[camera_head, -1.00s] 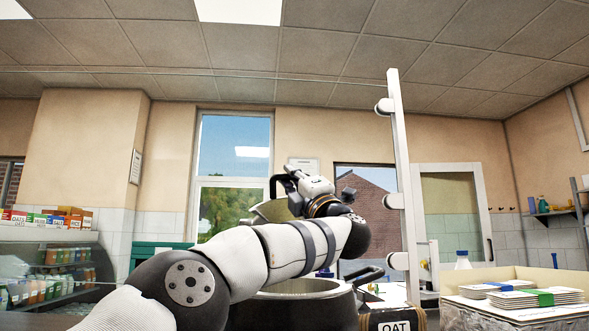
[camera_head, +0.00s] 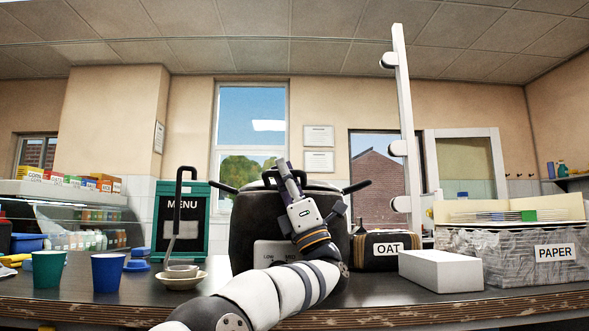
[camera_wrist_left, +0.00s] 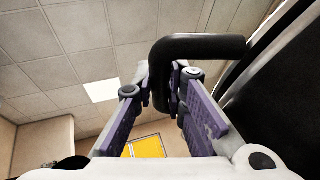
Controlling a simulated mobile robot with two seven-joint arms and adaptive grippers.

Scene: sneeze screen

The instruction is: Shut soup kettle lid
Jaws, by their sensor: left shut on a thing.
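The soup kettle (camera_head: 248,225) is a large dark pot with side handles, standing on the counter. Its lid (camera_head: 322,186) lies low across the top, apparently flat on the rim, though my gripper hides part of it. The black lid handle (camera_head: 270,175) rises at the middle. My left gripper (camera_head: 289,177) reaches up across the kettle's front and is at this handle. In the left wrist view the black handle (camera_wrist_left: 205,47) passes between the purple fingers of the gripper (camera_wrist_left: 160,78), which are closed on it. My right gripper is out of view.
A ladle (camera_head: 178,215) stands in a small bowl (camera_head: 180,281) left of the kettle, before a menu board (camera_head: 168,225). Teal and blue cups (camera_head: 108,272) stand further left. An OAT package (camera_head: 375,252), white box (camera_head: 440,270) and PAPER crate (camera_head: 500,265) fill the right.

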